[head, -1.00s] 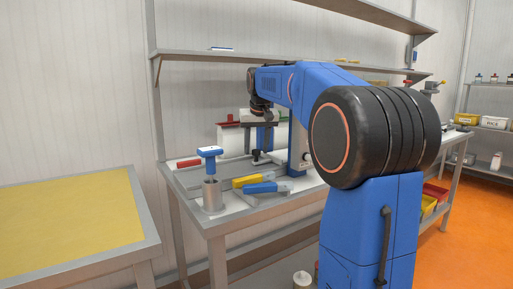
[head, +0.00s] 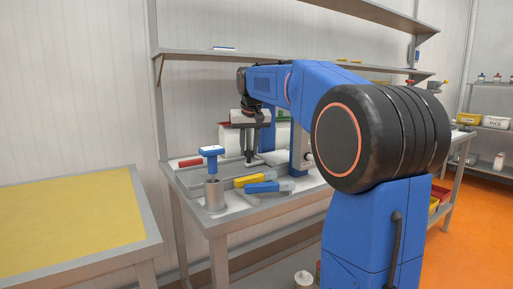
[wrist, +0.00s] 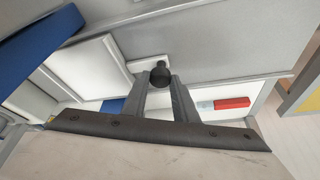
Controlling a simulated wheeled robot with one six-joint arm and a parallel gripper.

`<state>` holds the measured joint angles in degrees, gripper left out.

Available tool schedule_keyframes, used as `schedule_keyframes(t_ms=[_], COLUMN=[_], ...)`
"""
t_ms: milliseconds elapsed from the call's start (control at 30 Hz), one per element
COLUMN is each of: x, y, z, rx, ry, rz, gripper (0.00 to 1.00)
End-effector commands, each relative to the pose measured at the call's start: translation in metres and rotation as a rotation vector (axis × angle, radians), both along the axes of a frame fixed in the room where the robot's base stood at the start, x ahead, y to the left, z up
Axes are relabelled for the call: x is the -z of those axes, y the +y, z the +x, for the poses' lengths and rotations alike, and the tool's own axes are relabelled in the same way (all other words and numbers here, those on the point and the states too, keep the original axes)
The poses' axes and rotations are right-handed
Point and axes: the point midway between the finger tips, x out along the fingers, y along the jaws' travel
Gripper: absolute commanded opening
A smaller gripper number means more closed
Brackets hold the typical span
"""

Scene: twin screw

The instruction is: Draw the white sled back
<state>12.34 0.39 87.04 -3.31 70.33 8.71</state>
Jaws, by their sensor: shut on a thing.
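A black round knob (wrist: 160,74) stands at the edge of a small white piece beside a larger white slab, which I take as the white sled (wrist: 90,70). In the head view the white sled (head: 274,157) lies on the bench, partly hidden by my arm. My gripper (wrist: 163,84) is shut on the knob, with one finger on each side of it. In the head view my gripper (head: 250,158) points down at the bench, and the knob is hard to make out there.
Yellow (head: 253,180) and blue (head: 262,187) handled tools lie near the front edge. A red bar (head: 190,162) lies at the left. A yellow-topped table (head: 70,225) stands further left.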

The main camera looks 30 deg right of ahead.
Motion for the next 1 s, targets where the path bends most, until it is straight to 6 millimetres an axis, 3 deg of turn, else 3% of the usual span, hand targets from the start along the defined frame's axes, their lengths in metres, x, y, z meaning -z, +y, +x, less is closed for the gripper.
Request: schedule_keyframes(t_ms=[400,600,800,1000], x=[-0.001,-0.001,-0.001,-0.001], y=[0.118,0.168,0.204,0.223], z=[-0.004,-0.006,-0.007,-0.007], rx=[-0.008,-0.005,-0.004,-0.002], ry=[-0.002,-0.002,-0.002,-0.002], rz=[-0.001,-0.001,0.000,-0.001], gripper=[0.00,0.00,0.00,0.00])
